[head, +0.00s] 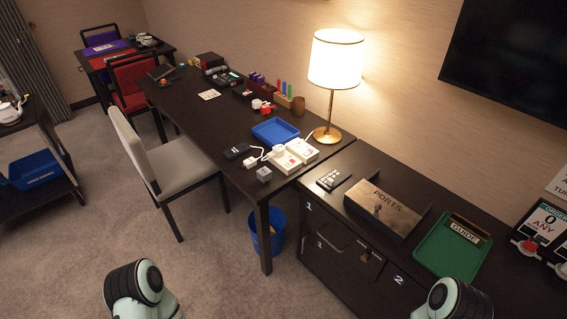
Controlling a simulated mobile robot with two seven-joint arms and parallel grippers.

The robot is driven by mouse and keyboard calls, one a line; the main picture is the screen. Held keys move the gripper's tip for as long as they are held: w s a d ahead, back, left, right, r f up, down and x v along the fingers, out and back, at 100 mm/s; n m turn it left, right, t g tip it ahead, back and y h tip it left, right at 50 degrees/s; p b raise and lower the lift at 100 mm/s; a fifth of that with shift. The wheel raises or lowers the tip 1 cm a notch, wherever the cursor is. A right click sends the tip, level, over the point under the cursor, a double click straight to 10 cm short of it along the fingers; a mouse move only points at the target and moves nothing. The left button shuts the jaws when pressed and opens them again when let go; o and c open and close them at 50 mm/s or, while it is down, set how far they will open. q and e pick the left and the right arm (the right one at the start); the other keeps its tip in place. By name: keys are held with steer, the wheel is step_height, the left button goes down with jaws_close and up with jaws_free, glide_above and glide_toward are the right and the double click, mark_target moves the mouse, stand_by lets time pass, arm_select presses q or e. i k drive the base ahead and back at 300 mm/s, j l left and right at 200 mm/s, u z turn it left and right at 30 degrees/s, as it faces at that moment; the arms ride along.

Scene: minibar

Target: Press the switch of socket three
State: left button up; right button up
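Two white socket-like boxes with small red parts stand on the dark desk near the lamp: a front one (286,163) and one behind it to the right (302,150). White plugs or adapters (250,162) and cords lie beside them. Numbers on the boxes are too small to read, so I cannot tell which is socket three, nor the state of any switch. Only pale green and black parts of my two arms show at the bottom edge, well short of the desk. Neither gripper's fingers are in view.
A lit lamp (336,62), blue tray (276,131) and grey cube (264,174) stand on the desk. A grey chair (180,165) and blue bin (266,236) stand at its front. A cabinet with a PORTS box (384,207) and green GUIDE tray (448,250) is right. Carpet in front is clear.

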mark_target(289, 162)
steer(key=i+j, duration=0.2)
steer(key=j, duration=0.15)
steer(key=i+j, duration=0.15)
steer(key=j, duration=0.2)
steer(key=i+j, duration=0.2)
steer(key=j, duration=0.15)
steer(key=i+j, duration=0.15)
steer(key=j, duration=0.2)
steer(key=i+j, duration=0.2)
steer(key=j, duration=0.15)
steer(key=z, duration=1.9)
